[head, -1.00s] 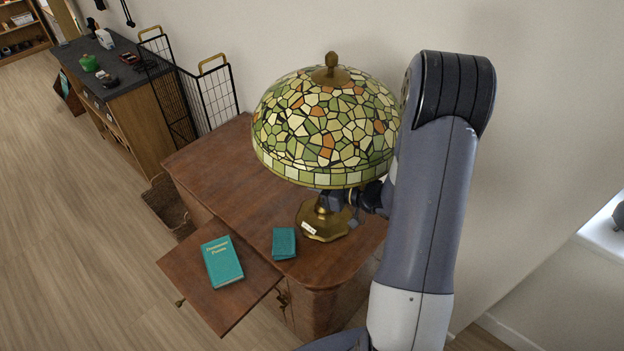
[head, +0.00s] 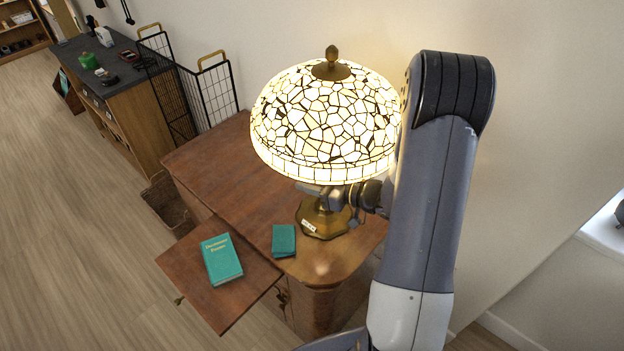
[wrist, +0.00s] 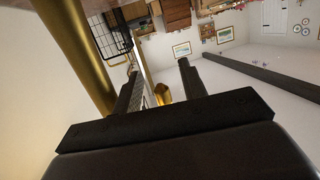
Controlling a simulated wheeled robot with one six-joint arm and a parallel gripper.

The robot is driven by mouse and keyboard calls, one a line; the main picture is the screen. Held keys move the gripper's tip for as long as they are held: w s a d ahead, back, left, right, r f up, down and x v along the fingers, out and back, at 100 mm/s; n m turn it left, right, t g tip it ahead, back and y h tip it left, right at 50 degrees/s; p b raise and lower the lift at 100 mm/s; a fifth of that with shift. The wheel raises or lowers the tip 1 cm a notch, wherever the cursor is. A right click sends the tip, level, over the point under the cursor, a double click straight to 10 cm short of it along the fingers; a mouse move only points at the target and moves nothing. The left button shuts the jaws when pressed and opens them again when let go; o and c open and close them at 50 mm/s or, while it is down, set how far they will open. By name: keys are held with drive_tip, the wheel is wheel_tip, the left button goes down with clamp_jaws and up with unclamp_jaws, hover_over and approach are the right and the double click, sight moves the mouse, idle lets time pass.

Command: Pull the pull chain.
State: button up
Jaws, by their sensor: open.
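The table lamp has a mosaic glass shade (head: 325,120) that glows brightly. Its brass base (head: 322,222) stands on the wooden cabinet. My gripper (head: 318,191) is under the shade's lower edge, in front of the lamp's stem. In the wrist view the brass stem (wrist: 80,50) rises at the left, beside my open gripper (wrist: 157,76). A small brass piece (wrist: 163,94), apparently the end of the pull chain, shows between the two fingers; contact cannot be told. In the head view the chain cannot be made out.
The wooden cabinet (head: 215,155) has a pulled-out board (head: 205,290) with a teal book (head: 222,259) on it. A smaller teal book (head: 284,240) lies near the lamp base. A black wire rack (head: 215,95) stands behind, and a wicker basket (head: 165,200) at the left.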

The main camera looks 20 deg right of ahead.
drive_tip(key=shift+d, duration=0.1)
drive_tip(key=b+v, duration=0.1)
drive_tip(key=v, duration=0.9)
drive_tip(key=shift+s+d+r, duration=0.15)
drive_tip(key=shift+s+d, duration=0.05)
drive_tip(key=shift+s, duration=0.1)
drive_tip(key=p+x, duration=0.1)
drive_tip(key=x, duration=1)
drive_tip(key=shift+r+p, duration=0.35)
drive_tip(key=shift+r, duration=0.05)
drive_tip(key=shift+f, duration=0.15)
